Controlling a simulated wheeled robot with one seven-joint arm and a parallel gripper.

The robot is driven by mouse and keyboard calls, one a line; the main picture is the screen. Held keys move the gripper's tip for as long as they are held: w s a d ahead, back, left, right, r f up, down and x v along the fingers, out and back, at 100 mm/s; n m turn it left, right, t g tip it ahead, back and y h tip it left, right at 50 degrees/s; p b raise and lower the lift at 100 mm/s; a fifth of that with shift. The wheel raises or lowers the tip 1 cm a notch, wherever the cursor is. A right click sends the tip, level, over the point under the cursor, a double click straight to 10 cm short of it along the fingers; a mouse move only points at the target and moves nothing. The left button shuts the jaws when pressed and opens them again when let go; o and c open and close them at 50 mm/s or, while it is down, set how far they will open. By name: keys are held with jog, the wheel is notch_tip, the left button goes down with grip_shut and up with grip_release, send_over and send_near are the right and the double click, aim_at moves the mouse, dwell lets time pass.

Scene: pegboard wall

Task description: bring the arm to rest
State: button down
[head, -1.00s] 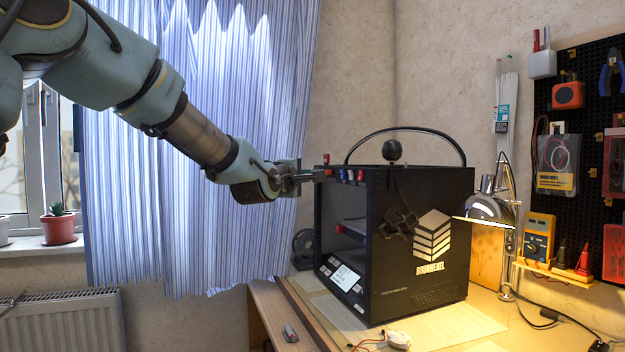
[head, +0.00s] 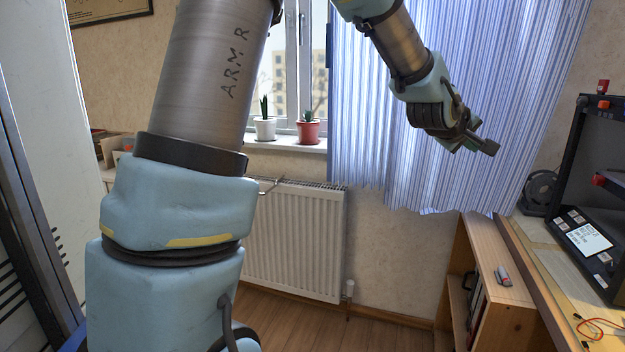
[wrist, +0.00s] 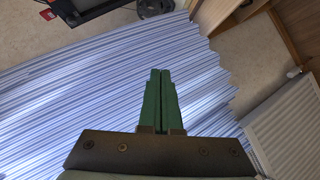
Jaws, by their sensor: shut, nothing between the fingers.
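My gripper (head: 490,147) hangs in front of the striped curtain (head: 430,110) in the head view, to the left of the black 3D printer and apart from it. In the wrist view my gripper (wrist: 160,75) shows two green fingers pressed together with nothing between them. The blue and white curtain (wrist: 70,110) fills much of the wrist view behind the fingers.
The black 3D printer (head: 598,150) stands on the desk at the right edge. A wooden shelf (head: 490,262) with a small grey and red item on top is below my gripper. A radiator (head: 295,240) and two potted plants by the window are further left.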

jog(key=w+a+f+m+g+y+p, duration=0.1)
jog(key=a+f+y, duration=0.25)
jog(key=a, duration=0.85)
jog(key=a+f+m+g+y+p, duration=0.1)
jog(key=a+f+y+p, duration=0.3)
jog(key=a, duration=0.8)
jog(key=s+a+f+g+y, duration=0.1)
jog(key=s+a+f+g, duration=0.1)
jog(key=s+a, duration=0.5)
jog(key=s+a+f+m+g+y, duration=0.1)
jog(key=s+a, duration=0.5)
jog(key=a, duration=0.7)
jog(key=shift+s+a+f+g+y+p, duration=0.3)
jog(key=shift+s+f+g+y+p, duration=0.1)
jog(key=shift+f+g, duration=0.5)
